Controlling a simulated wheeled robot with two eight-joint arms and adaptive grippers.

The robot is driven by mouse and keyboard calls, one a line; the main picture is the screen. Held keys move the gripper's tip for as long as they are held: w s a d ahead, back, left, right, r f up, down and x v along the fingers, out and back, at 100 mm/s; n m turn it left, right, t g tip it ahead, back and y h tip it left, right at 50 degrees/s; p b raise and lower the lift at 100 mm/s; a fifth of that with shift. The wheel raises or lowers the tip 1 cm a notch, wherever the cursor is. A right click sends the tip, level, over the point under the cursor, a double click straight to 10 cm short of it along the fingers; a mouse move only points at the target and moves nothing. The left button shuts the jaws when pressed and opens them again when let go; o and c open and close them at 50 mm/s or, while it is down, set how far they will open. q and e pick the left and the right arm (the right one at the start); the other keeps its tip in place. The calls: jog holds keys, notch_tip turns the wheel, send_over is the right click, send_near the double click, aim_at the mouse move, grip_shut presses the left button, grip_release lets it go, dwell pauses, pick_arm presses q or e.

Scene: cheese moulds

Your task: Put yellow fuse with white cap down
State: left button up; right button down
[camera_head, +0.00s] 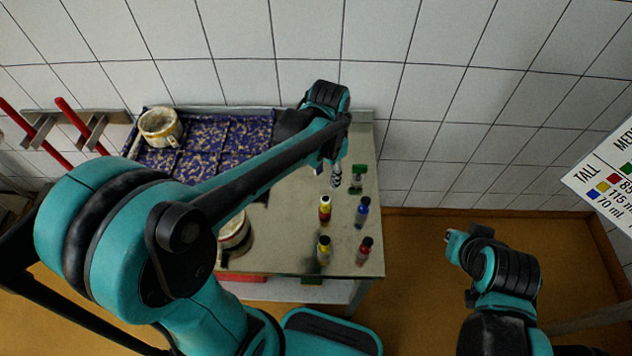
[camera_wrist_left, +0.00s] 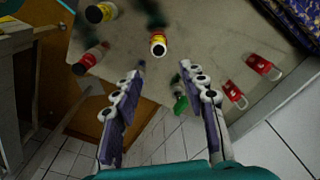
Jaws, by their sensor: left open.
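A fuse with yellow and red parts and a pale top (camera_head: 325,208) stands upright on the grey table, just nearer to me than my left gripper (camera_head: 335,178). A second yellow fuse with a dark cap (camera_head: 324,251) stands nearer the front edge. My left gripper is open above the table, with nothing seen between its fingers (camera_wrist_left: 162,74).
A blue fuse (camera_head: 361,212), a red fuse (camera_head: 365,250) and a green fuse (camera_head: 358,179) stand on the right part of the table (camera_head: 290,220). A dark blue patterned cloth (camera_head: 205,135) and a pale pot (camera_head: 160,127) are at the left. The tiled wall stands behind.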

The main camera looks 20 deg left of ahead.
pick_arm(q)
jog(key=s+a+r+n+t, duration=0.2)
jog(key=s+n+t, duration=0.1)
jog(key=s, duration=0.2)
jog(key=s+a+r+n+t, duration=0.2)
jog(key=s+r+n+t, duration=0.1)
jog(key=s, duration=0.2)
jog(key=shift+a+t, duration=0.3)
jog(key=shift+t, duration=0.1)
jog(key=shift+s+f, duration=0.1)
notch_tip(320, 180, down, 7)
jog(key=b, duration=0.7)
